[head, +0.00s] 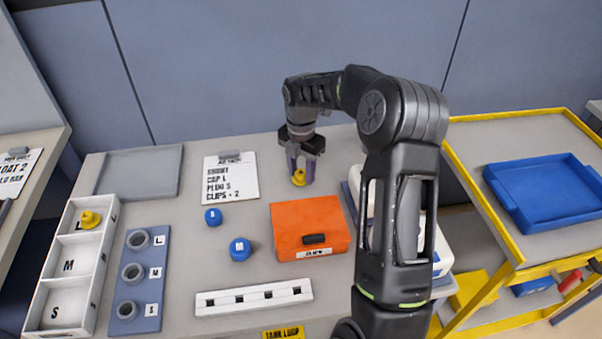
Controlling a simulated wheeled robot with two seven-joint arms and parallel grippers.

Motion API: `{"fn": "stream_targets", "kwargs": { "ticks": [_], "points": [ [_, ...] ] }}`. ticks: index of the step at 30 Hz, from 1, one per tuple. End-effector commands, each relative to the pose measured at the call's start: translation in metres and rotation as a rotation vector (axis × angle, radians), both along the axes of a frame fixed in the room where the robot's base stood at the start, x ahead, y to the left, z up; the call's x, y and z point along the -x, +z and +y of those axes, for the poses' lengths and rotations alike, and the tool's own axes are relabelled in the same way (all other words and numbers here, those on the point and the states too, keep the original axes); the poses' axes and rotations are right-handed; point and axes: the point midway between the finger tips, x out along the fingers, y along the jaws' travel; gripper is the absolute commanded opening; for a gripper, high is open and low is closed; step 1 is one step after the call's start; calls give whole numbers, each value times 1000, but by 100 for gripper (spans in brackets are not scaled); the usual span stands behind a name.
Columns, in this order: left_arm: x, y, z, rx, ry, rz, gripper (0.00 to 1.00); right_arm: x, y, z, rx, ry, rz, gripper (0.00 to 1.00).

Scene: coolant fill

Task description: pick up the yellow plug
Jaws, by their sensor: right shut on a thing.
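A small round yellow plug (299,180) shows at the back middle of the bench, behind the orange box. My right gripper (300,172) points down over it, with its purple-grey fingers shut on it. The fingers hide part of the plug, and I cannot tell whether it touches the bench. A second yellow piece (90,219) lies in the L compartment of the white tray (58,238) at the left. My left gripper is not in view.
An orange box (312,219) stands just in front of the gripper. Two blue caps (240,249) (213,216) and a clipboard (230,178) lie to its left. A blue-grey holder with rings (143,285) and a white slotted strip (253,297) lie nearer. A yellow-edged cart holds a blue tray (548,190) at right.

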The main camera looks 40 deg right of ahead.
Motion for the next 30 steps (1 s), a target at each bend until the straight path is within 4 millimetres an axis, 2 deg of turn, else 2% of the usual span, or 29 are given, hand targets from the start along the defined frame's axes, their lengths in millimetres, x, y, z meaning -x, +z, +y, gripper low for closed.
{"fn": "stream_targets", "kwargs": {
  "ticks": [5,12,18,30],
  "points": [
    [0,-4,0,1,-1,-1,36,-1,18,0,2,-1,-5,0],
    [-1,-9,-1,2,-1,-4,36,-2,65,0,1,1,-7,0],
    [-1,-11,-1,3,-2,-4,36,-1,93,0,0,1,-2,0],
    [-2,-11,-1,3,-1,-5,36,0,98,0,0,1,-1,0]
  ]
}}
